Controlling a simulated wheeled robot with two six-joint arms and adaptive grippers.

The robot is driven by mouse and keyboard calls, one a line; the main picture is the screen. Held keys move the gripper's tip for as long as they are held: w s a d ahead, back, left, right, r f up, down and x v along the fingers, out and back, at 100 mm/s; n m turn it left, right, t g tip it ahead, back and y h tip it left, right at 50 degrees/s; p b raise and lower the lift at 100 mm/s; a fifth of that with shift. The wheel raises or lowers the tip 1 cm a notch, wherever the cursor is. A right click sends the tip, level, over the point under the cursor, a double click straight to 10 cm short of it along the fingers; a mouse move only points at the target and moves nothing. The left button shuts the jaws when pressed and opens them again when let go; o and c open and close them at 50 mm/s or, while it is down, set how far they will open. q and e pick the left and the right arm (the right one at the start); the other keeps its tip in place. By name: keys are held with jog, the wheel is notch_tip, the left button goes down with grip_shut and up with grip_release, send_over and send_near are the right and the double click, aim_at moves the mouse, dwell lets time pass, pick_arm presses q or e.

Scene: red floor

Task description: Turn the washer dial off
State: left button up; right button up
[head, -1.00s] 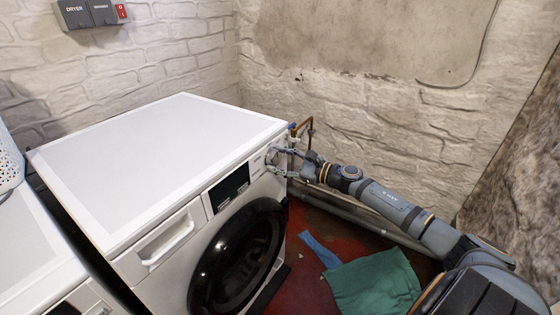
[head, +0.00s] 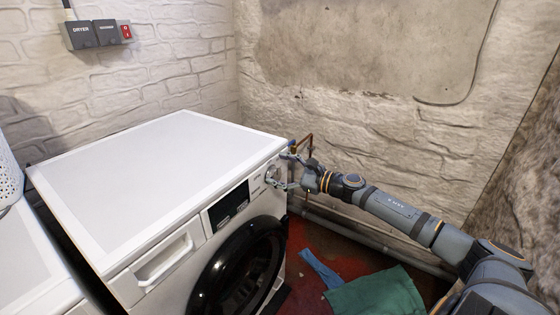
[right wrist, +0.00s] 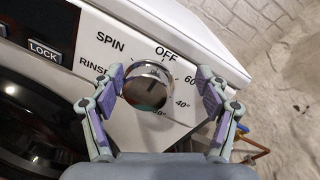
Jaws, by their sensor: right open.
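The white washer (head: 160,165) stands in the middle of the head view, with a round black door. Its silver dial (right wrist: 147,86) is on the front panel, ringed by SPIN, OFF, RINSE, 60° and 40° labels; it also shows small in the head view (head: 272,173). Which label the dial points to I cannot tell for sure. My right gripper (right wrist: 160,77) is open in front of the panel, one finger on each side of the dial. The left finger is close to the dial and a wider gap shows on the right. It also shows in the head view (head: 276,169). My left gripper is out of view.
A second white machine (head: 35,265) stands at the left with a white basket (head: 8,180) on it. Copper pipes (head: 305,145) rise behind the washer's right corner. Teal (head: 375,295) and blue (head: 320,268) cloths lie on the red floor. Wall switches (head: 97,33) are at upper left.

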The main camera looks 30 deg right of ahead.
notch_tip(320, 180, up, 7)
jog(key=shift+f, duration=0.1)
dwell(0.5)
